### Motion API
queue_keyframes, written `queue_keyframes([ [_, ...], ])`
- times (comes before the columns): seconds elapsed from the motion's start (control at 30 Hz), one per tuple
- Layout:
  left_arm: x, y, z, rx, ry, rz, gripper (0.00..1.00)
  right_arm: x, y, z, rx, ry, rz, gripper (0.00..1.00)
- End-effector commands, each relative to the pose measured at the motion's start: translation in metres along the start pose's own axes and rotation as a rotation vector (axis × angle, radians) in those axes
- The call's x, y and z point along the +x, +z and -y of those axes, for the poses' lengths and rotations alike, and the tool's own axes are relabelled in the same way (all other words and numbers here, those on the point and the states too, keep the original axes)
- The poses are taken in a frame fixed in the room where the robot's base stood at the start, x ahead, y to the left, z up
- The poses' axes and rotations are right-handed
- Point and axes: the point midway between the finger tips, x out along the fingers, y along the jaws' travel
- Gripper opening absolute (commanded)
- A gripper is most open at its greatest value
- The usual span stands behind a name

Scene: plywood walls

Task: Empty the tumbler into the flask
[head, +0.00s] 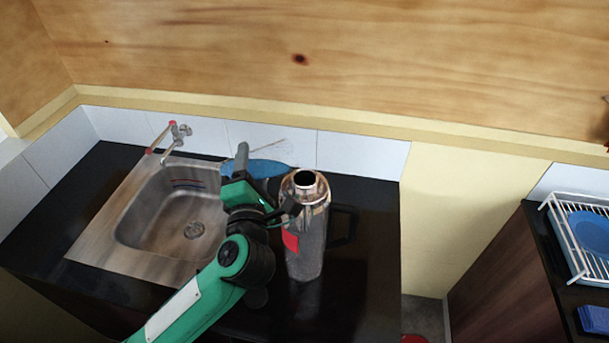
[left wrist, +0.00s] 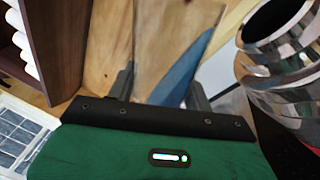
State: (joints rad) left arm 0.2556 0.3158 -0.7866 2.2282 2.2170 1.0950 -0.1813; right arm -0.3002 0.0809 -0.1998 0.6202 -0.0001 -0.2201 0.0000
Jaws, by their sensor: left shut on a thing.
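My left gripper (head: 265,183) is shut on a clear tumbler (head: 264,168) with blue liquid in it. The tumbler is hard to make out; faint outlines show above the blue. In the left wrist view the tumbler (left wrist: 185,75) stands between the fingers (left wrist: 160,90), its liquid line slanting, so it looks tilted. The steel flask (head: 305,235) stands upright on the counter just right of the gripper, with an open mouth, a red patch and a dark handle. It also shows in the left wrist view (left wrist: 280,60). I cannot tell whether liquid is flowing. My right gripper is out of view.
The dark counter (head: 375,270) holds a steel sink (head: 170,225) with a tap (head: 178,133) to the left. White tiles and a plywood wall (head: 400,60) stand behind. A gap separates it from a second counter with a white dish rack (head: 565,235) and a blue item (head: 594,320).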

Motion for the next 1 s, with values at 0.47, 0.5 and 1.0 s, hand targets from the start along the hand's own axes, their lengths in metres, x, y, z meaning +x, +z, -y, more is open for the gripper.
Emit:
queue_keyframes([
  [0.47,0.001,0.003,-0.006,0.065,0.002,0.009,0.18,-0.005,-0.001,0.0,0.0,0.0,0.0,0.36],
  [0.5,0.001,0.003,-0.007,0.069,0.002,0.01,0.18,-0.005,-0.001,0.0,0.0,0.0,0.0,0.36],
  [1.0,0.002,0.007,-0.011,0.124,0.001,0.016,0.18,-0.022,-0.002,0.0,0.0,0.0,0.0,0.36],
])
